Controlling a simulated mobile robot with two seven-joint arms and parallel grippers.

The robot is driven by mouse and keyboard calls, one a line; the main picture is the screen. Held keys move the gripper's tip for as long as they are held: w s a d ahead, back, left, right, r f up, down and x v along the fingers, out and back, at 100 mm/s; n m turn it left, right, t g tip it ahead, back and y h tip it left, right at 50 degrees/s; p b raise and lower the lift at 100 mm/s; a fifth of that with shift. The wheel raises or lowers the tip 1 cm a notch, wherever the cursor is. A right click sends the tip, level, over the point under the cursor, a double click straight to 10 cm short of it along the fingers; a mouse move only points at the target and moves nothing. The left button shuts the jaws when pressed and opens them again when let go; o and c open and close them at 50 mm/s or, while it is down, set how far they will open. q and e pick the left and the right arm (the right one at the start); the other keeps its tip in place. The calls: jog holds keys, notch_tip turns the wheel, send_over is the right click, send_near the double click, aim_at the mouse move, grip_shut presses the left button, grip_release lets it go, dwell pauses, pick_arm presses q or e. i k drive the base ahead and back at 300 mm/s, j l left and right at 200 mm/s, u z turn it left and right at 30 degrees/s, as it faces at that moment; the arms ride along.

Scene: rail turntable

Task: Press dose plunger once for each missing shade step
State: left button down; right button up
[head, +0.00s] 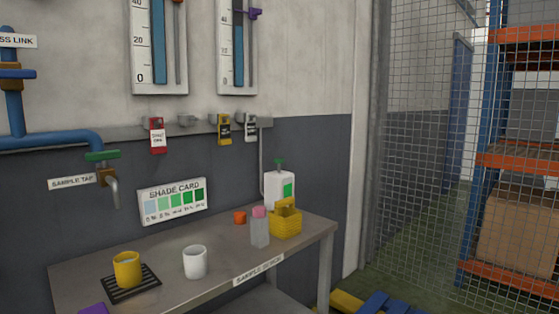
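A white dispenser (272,182) with a green square on its front stands at the back right of the bench. A green plunger (279,162) sticks up from its top. The shade card (173,202) on the wall shows a row of patches from pale blue to dark green; its small print is too small to read. A yellow cup (127,270) holding pale content stands on a black slatted mat (148,283). A white cup (195,262) stands to its right; its content is not clear. Neither of my grippers is in view.
The bench (225,279) also holds a pink-capped clear bottle (260,232), an orange-red piece (239,217) and a yellow basket (286,223). A sample tap (111,188) juts out at left. A mesh fence (425,150) and shelving (515,156) stand at right.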

aim_at(278, 161)
jog(key=i+l, duration=1)
jog(key=i, duration=0.25)
jog(key=i+l+z, duration=0.1)
jog(key=i+l, duration=0.4)
jog(key=i, duration=0.1)
